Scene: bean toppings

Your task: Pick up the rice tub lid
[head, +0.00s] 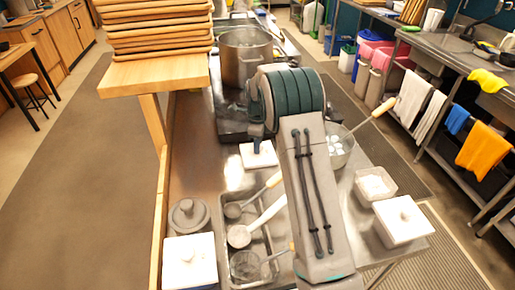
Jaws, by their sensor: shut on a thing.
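A white square lid (250,158) shows left of my arm, above the steel counter. My gripper (257,145) is mostly hidden behind my arm; its dark tip is at the top of the lid, shut on it at about the knob. The exact grip is too small to make out. An open white tub (375,196) with pale contents, probably the rice tub, stands to the right of my arm without a lid.
A lidded white tub (403,222) stands at right, another (189,265) at lower left beside a grey lidded pot (189,216). A steel tray (262,250) holds ladles. A large pot (246,58) and wooden boards (155,30) stand behind. A strainer (340,150) is right of my arm.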

